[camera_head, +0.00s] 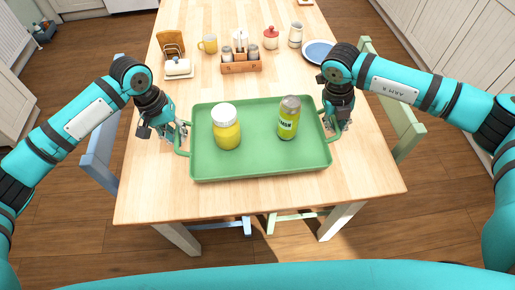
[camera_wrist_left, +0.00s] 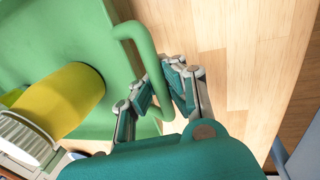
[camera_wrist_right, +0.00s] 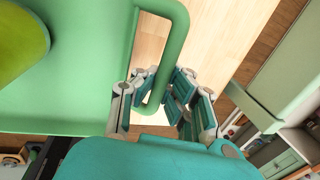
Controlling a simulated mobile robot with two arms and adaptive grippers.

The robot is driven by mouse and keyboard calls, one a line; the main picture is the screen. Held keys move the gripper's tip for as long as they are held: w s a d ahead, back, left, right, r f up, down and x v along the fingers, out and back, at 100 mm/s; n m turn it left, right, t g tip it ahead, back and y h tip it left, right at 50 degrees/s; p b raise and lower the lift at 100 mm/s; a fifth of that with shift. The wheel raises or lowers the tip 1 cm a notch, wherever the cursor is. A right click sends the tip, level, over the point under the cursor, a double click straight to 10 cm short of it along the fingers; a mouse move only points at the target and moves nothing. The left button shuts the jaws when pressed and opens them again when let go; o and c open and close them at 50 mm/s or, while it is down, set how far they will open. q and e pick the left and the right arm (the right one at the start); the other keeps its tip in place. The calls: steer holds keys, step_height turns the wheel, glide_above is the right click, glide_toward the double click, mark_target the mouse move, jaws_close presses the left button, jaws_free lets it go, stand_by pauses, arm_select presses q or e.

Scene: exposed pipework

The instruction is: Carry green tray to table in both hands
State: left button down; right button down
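The green tray (camera_head: 262,166) is level over the front part of the wooden table; I cannot tell whether it rests on the table or is slightly raised.
The table (camera_head: 150,205) holds a condiment caddy (camera_head: 241,67), a butter dish (camera_head: 179,69), a yellow mug (camera_head: 208,44), a red-lidded pot (camera_head: 271,38) and a blue plate (camera_head: 318,52) behind the tray. Chairs stand at the left (camera_head: 101,160) and right (camera_head: 402,122). The table's front strip is bare.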

arm_select(q)
steer(key=shift+f, duration=0.1)
arm_select(e)
steer(key=shift+f, duration=0.1)
